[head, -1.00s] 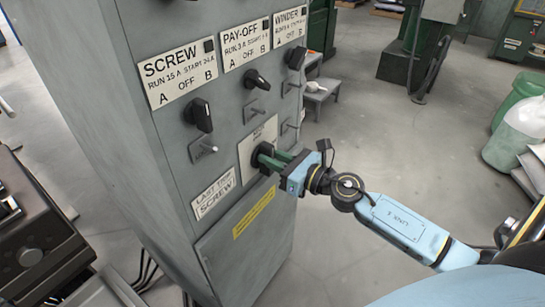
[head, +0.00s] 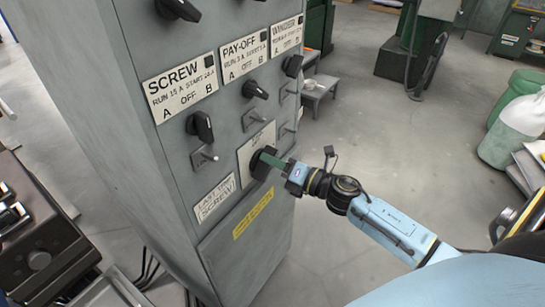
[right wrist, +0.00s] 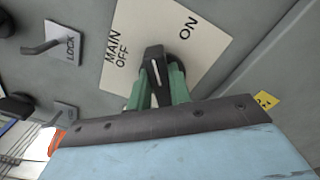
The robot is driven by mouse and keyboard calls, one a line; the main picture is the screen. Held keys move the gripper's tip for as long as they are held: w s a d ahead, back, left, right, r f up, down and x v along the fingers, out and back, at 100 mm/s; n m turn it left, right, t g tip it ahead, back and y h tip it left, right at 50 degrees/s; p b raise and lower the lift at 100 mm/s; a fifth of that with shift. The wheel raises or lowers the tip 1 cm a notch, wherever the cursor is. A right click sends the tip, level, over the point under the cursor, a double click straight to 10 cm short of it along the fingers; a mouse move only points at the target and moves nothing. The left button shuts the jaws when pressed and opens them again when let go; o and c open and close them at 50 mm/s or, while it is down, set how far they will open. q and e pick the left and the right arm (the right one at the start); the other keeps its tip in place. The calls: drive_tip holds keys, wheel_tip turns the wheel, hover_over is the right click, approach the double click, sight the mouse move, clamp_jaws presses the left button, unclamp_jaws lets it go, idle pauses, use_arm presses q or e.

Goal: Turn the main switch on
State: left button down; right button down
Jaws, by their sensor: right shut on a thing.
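The main switch (head: 259,170) is a black rotary knob on a pale plate (head: 258,141) low on the grey cabinet's front. My right gripper (head: 269,160) is at the knob, with its green fingers around the handle. In the right wrist view the black handle (right wrist: 155,65) sits between the two green fingers (right wrist: 160,88) of my shut right gripper. Its white line runs nearly upright in the picture, with MAIN OFF to its left and ON to its upper right. The fingers partly hide the knob. My left gripper is not in view.
The grey cabinet (head: 130,150) carries other black knobs under SCREW (head: 181,88), PAY-OFF and WINDER labels, and metal lock hasps (head: 204,156). A dark console (head: 40,245) stands at the left. White and green containers (head: 512,130) stand at the right. The floor between is clear.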

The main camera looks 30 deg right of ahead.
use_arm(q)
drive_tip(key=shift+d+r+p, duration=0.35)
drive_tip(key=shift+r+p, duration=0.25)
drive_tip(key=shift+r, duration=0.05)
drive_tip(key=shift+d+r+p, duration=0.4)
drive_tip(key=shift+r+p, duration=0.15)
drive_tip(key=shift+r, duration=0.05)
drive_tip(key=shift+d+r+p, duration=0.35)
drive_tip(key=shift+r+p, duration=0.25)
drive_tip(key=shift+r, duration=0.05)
use_arm(e)
drive_tip(key=shift+d+f+m, duration=0.1)
drive_tip(key=shift+f+m, duration=0.1)
drive_tip(key=shift+m, duration=1.65)
drive_tip(key=shift+d+f+m, duration=0.1)
drive_tip(key=shift+f+m, duration=0.1)
drive_tip(key=shift+m, duration=1.65)
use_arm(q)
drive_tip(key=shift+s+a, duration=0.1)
use_arm(e)
drive_tip(key=shift+m, duration=0.3)
drive_tip(key=c, duration=1.3)
unclamp_jaws()
drive_tip(key=shift+f, duration=0.1)
drive_tip(key=v, duration=1.3)
drive_tip(key=shift+s, duration=0.15)
